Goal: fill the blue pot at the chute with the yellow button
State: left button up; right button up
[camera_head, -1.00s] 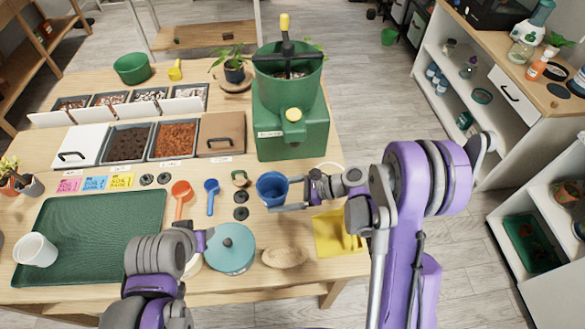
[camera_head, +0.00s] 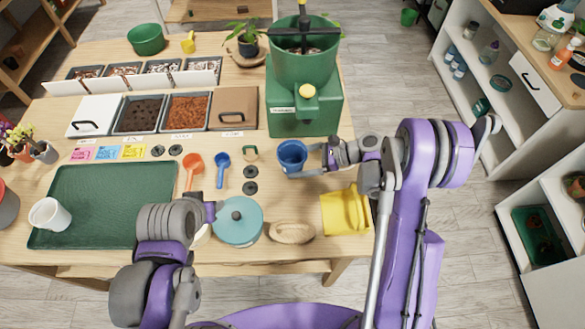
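The blue pot (camera_head: 291,156) is upright in front of the green dispenser (camera_head: 305,113), whose yellow button (camera_head: 307,91) is on the front. The dispenser's open hopper with dark contents is on top. I cannot make out a chute opening. My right gripper (camera_head: 306,161) comes from the right with its fingers around the pot and is shut on it. The pot's inside looks blue, with no soil visible. My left gripper (camera_head: 210,211) is beside the teal lidded pot (camera_head: 238,220); its fingers are mostly hidden and its opening cannot be seen.
A yellow item (camera_head: 345,211) lies near the table's front right edge, below my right gripper. A wooden dish (camera_head: 292,232), black discs (camera_head: 250,179), and orange (camera_head: 192,170) and blue (camera_head: 222,168) scoops lie nearby. A green tray (camera_head: 105,205) fills the left.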

jog(key=shift+w+d, duration=0.75)
jog(key=shift+w, duration=0.35)
jog(key=shift+w+d, duration=0.8)
jog(key=shift+w, duration=0.3)
jog(key=shift+w+d, duration=0.75)
jog(key=shift+w, duration=0.35)
pick_arm(q)
jog(key=shift+s+f+b, duration=0.55)
jog(key=shift+f+b, duration=0.05)
jog(key=shift+f, duration=0.25)
